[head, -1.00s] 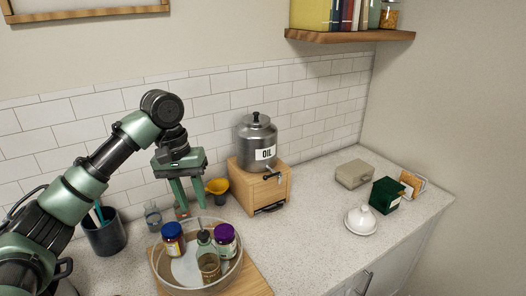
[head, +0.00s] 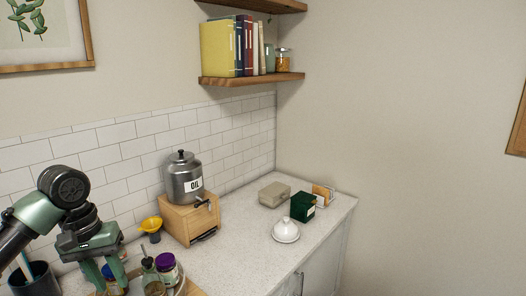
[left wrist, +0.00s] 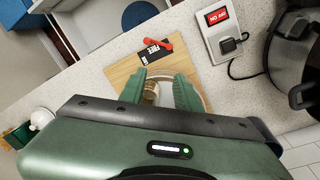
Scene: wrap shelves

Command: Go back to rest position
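My left gripper (head: 108,285) hangs at the lower left of the head view, fingers pointing down and apart. It also shows in the left wrist view (left wrist: 160,80), open, with part of a bottle (left wrist: 150,92) visible beyond the gap between the fingers. I see no grip on anything. In the head view a blue-lidded jar (head: 110,270) is partly hidden by the fingers. A purple-lidded jar (head: 166,266) and a dark-topped bottle (head: 149,270) stand to the right of the gripper, in a round tray (left wrist: 203,98) cut off by the head view's lower edge. My right gripper is not in view.
The oil dispenser (head: 184,180) stands on a wooden box (head: 190,220), beside a yellow funnel (head: 151,225). A white lidded dish (head: 286,230), green box (head: 303,207) and beige box (head: 274,194) sit farther right. A shelf (head: 255,78) is above. The counter (head: 245,250) is clear between.

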